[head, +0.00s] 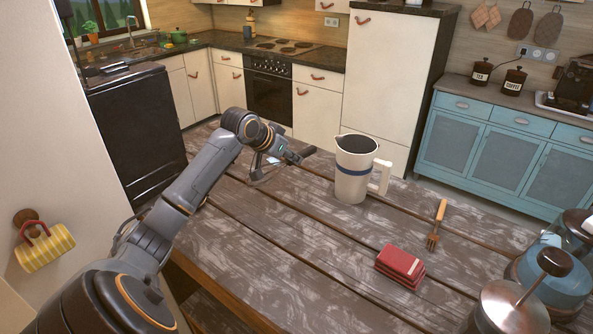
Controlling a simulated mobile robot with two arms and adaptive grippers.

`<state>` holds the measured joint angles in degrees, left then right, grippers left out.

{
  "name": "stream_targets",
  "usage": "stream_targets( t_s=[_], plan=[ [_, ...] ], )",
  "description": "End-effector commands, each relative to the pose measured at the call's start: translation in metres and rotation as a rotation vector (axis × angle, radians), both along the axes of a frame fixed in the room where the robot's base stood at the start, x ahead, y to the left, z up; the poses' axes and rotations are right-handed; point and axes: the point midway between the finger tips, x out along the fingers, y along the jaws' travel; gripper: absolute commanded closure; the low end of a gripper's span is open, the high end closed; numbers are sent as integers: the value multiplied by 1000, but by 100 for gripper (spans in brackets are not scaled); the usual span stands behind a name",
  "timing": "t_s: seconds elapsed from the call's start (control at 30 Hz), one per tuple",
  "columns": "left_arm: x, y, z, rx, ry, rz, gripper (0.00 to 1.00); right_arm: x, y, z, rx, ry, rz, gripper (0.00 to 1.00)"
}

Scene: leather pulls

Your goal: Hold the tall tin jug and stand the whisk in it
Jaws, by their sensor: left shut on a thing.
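The tall jug (351,182) stands upright on the wooden table, cream-white with a blue band, its handle towards the right and its top open. My left gripper (290,157) is to the left of the jug, above the table and apart from it. It is shut on what looks like the whisk (258,177): thin metal loops show below and left of the gripper, and a dark end sticks out to the right. The gripper hides part of it. My right gripper is not in view.
A wooden-handled fork-like utensil (437,225) lies right of the jug. A red folded or boxed item (400,265) lies nearer. A plunger pot (510,310) and a blue glass vessel (553,280) stand at the right front. The table (290,235) left of the red item is clear.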

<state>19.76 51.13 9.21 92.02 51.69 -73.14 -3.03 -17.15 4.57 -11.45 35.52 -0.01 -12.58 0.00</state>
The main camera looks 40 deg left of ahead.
Motion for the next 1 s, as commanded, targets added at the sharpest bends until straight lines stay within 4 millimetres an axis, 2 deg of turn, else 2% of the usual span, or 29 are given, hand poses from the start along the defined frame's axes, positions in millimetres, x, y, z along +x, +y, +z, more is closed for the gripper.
stream_targets(
  t_s=[0.07,0.2,0.4,0.63,1.0],
  plan=[
    [-16,-3,16,7,-2,-1,100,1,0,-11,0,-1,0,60],
    [-49,-11,28,5,2,-1,100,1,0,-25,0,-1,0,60],
    [-83,-20,46,3,1,0,100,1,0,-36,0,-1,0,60],
    [-100,-24,56,-1,0,1,100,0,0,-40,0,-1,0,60],
    [-102,-24,58,-1,1,0,100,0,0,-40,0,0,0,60]
  ],
)
